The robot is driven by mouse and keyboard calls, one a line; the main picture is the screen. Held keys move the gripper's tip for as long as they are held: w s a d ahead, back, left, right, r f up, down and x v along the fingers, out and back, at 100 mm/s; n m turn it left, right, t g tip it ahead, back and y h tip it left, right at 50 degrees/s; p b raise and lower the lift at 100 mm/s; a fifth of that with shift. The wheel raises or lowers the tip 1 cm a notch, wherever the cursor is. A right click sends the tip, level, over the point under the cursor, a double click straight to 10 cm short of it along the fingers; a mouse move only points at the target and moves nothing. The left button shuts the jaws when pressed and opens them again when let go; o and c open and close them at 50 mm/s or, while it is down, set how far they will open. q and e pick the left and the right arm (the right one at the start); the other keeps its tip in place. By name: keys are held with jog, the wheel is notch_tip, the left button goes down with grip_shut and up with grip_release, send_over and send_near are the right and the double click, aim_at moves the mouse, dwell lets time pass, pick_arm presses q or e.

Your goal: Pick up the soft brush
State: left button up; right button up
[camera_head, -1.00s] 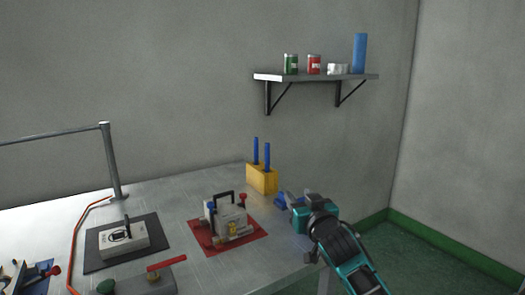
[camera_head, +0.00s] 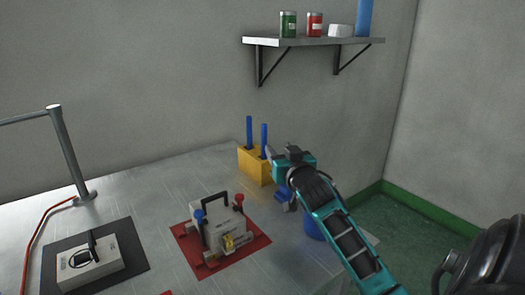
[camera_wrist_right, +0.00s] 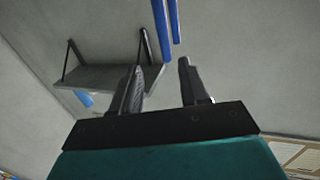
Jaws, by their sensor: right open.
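Two tools with upright blue handles stand in a yellow block (camera_head: 255,167) at the back right of the table. One is the left blue handle (camera_head: 249,131), the other the right blue handle (camera_head: 264,139); I cannot tell which is the soft brush, and their lower ends are hidden in the block. My right gripper (camera_head: 277,153) is open and empty, just right of the block. In the right wrist view, the open fingers (camera_wrist_right: 160,72) show with the blue handles (camera_wrist_right: 162,28) beyond their tips. My left gripper is not in view.
A grey mould (camera_head: 213,228) with a black handle sits on a red mat (camera_head: 258,245). A pale boxy device (camera_head: 90,263) sits on a dark mat at left. A blue container (camera_head: 314,229) is partly behind my right arm. A wall shelf (camera_head: 310,42) holds cans.

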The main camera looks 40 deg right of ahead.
aim_at(265, 135)
jog(key=x, duration=1)
jog(key=shift+w+a+r+b, duration=0.2)
jog(key=shift+a+r+b, duration=0.05)
jog(key=shift+a+b, duration=0.05)
jog(key=shift+w+d, duration=0.25)
jog(key=shift+w, duration=0.3)
grip_shut()
